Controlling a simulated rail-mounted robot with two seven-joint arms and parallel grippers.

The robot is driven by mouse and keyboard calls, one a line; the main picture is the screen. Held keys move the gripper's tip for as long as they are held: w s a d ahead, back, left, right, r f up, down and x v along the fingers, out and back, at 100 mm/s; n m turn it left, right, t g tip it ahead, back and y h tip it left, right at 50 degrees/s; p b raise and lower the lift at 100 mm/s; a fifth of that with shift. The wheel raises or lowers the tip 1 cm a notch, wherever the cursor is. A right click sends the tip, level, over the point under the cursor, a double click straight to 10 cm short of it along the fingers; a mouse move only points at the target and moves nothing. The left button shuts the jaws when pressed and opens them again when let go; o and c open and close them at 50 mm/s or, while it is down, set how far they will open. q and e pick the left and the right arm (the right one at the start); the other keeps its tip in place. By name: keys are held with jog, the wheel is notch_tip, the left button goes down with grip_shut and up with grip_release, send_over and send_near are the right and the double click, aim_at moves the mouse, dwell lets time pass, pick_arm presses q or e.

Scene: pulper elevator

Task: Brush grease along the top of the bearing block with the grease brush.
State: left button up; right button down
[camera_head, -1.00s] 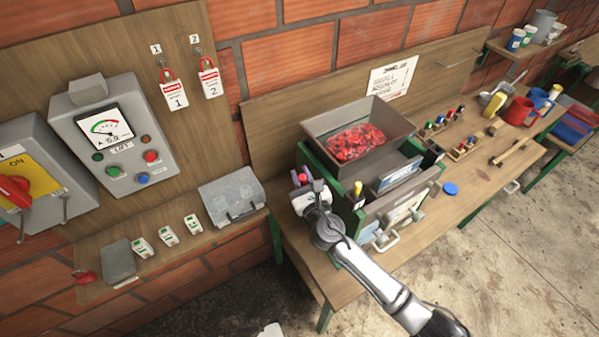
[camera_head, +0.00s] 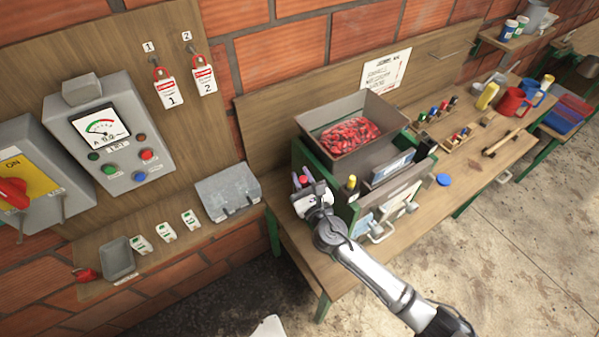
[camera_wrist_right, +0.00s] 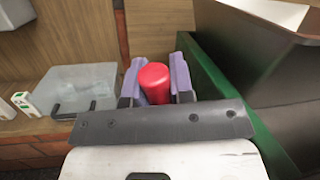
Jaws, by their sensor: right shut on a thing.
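My right gripper (camera_head: 305,184) is at the left end of the green-framed pulper, above the bench. In the right wrist view its purple fingers (camera_wrist_right: 158,84) are shut on a red, round-ended handle (camera_wrist_right: 154,83). The handle's far end is hidden, so I cannot tell whether it is the grease brush. The pulper's green side wall (camera_wrist_right: 225,100) stands close to the right of the fingers. I cannot pick out the bearing block; the gripper and arm cover part of that area. My left gripper is not in view.
The pulper's hopper (camera_head: 325,121) holds red fruit. A grey case (camera_head: 228,193) sits on the shelf left of the gripper, below the control box (camera_head: 108,130). Small bottles, a red mug (camera_head: 510,101) and a wooden-handled tool (camera_head: 502,143) lie farther right. The bench front (camera_head: 290,243) has bare room.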

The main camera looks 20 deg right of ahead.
jog(key=shift+s+d, duration=0.1)
jog(key=shift+s, duration=0.1)
jog(key=shift+s, duration=0.15)
jog(key=shift+s+r, duration=0.1)
jog(key=shift+s, duration=0.05)
jog(key=shift+s+d+p, duration=0.25)
jog(key=shift+s+p, duration=0.1)
jog(key=shift+s, duration=0.35)
jog(key=shift+a+r+p, duration=0.1)
jog(key=shift+r+p, duration=0.4)
jog(key=shift+p, duration=0.05)
notch_tip(320, 180, up, 6)
jog(key=a+p, duration=0.1)
jog(key=p, duration=0.5)
jog(key=shift+s+a, duration=0.25)
jog(key=shift+a, duration=0.15)
